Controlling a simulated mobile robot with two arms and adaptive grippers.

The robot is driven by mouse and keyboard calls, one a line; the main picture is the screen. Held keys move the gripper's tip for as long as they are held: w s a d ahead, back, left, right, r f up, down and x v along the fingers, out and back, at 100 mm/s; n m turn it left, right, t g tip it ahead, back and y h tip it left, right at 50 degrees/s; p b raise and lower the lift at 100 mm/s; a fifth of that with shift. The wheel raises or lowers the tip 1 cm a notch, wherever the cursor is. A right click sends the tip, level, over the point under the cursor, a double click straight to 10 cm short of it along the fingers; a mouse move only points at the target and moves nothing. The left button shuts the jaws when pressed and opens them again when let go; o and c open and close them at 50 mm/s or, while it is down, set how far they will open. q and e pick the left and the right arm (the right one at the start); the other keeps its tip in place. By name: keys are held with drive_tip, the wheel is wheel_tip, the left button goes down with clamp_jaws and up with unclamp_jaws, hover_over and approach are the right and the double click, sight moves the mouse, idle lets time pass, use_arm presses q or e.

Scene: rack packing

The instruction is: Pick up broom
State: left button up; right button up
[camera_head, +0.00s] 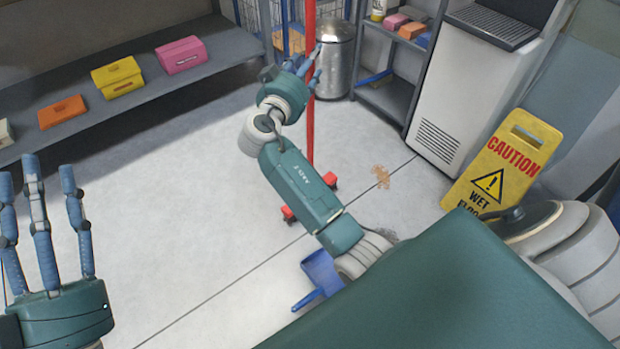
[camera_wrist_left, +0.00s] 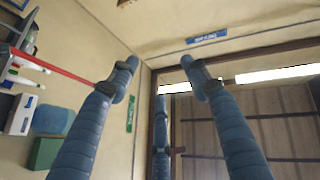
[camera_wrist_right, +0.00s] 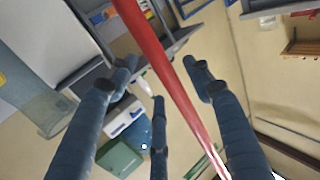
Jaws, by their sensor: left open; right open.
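A long red pole (camera_head: 310,135), which looks like the broom handle, stands nearly upright in the head view, with red parts (camera_head: 288,213) low down near the floor. My right arm hides part of its lower end. My right gripper (camera_head: 298,62) is open, with the pole right beside its fingers. In the right wrist view the red pole (camera_wrist_right: 168,70) runs diagonally between the spread fingers, which are not closed on it. I cannot tell if they touch. My left gripper (camera_head: 48,172) is open and empty at the lower left. The left wrist view shows a red pole (camera_wrist_left: 50,68) at its left.
A shelf (camera_head: 150,85) with coloured boxes runs along the left. A metal bin (camera_head: 338,60) and small rack (camera_head: 392,98) stand behind. A yellow caution sign (camera_head: 503,160) stands at right. A blue dustpan-like object (camera_head: 322,272) lies under my arm. The middle-left floor is clear.

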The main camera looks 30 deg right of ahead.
drive_tip(key=shift+x, duration=1.85)
drive_tip(key=shift+f, duration=0.15)
clamp_jaws()
use_arm(q)
drive_tip(key=s+r+t, duration=0.2)
drive_tip(key=r, duration=0.1)
drive_tip(key=shift+s+a, duration=0.1)
drive_tip(key=shift+s, duration=0.05)
use_arm(e)
drive_tip(key=shift+r, duration=0.3)
